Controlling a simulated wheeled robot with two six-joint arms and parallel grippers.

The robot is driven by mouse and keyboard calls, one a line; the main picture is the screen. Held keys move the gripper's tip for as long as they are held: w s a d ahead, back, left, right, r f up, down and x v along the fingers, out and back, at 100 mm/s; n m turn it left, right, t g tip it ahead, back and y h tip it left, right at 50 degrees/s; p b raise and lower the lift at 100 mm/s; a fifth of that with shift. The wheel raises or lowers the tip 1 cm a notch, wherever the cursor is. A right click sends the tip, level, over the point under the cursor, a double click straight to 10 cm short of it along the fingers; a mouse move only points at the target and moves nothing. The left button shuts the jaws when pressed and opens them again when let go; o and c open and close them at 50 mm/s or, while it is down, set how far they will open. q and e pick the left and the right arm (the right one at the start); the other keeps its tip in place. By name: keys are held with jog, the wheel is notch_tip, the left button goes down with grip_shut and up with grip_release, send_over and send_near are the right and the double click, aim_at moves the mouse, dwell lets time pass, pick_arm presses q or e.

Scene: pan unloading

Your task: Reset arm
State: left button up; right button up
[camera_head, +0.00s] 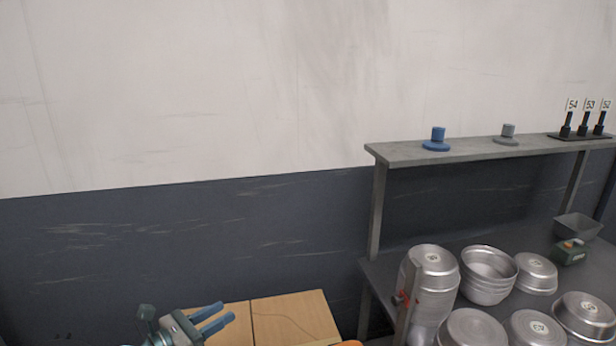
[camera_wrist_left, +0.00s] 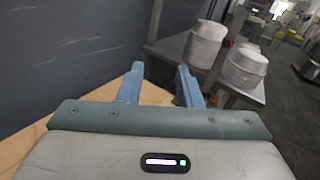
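My left gripper (camera_head: 216,318) shows at the bottom of the head view, with blue fingers pointing right over a wooden surface. In the left wrist view, my left gripper (camera_wrist_left: 160,84) has its two blue fingers apart with nothing between them. It is open and empty. My right gripper is not seen in either view.
A grey metal shelf (camera_head: 470,150) holds a blue knob-like piece (camera_head: 436,142) and a grey one (camera_head: 507,136). Below, stacked metal pans (camera_head: 488,272) fill the lower shelf. A wooden box or table top (camera_head: 290,318) lies left of it. The dark wall stands behind.

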pick_arm(q)
jog(key=s+a+r+n+t+y, duration=0.25)
jog(key=a+n+t+y, duration=0.2)
jog(key=n, duration=0.55)
jog(key=s+a+r+n+t+y, duration=0.25)
jog(key=n+t+y, duration=0.25)
jog(key=n, duration=0.4)
jog(key=s+a+f+n+g+y, duration=0.45)
jog(key=a+f+n+y, duration=0.35)
jog(key=n, duration=0.6)
jog(key=s+d+f+n+g, duration=0.1)
jog(key=s+f+n+g, duration=0.55)
jog(key=s, duration=0.25)
jog(key=s+d+f+n+g+h, duration=0.2)
jog(key=s+d+f+g, duration=0.15)
jog(key=s, duration=0.35)
jog(key=s+d+f+n+g+h, duration=0.1)
jog(key=s+d+f+g+h, duration=0.2)
jog(key=s, duration=0.4)
notch_tip(320, 180, down, 32)
jog(key=s+a+g, duration=0.1)
jog(key=a+g, duration=0.1)
jog(key=a, duration=0.1)
jog(key=s+a+f+g, duration=0.1)
jog(key=s+f, duration=1.7)
jog(key=shift+f+n+y, duration=0.2)
jog(key=shift+n+y, duration=0.25)
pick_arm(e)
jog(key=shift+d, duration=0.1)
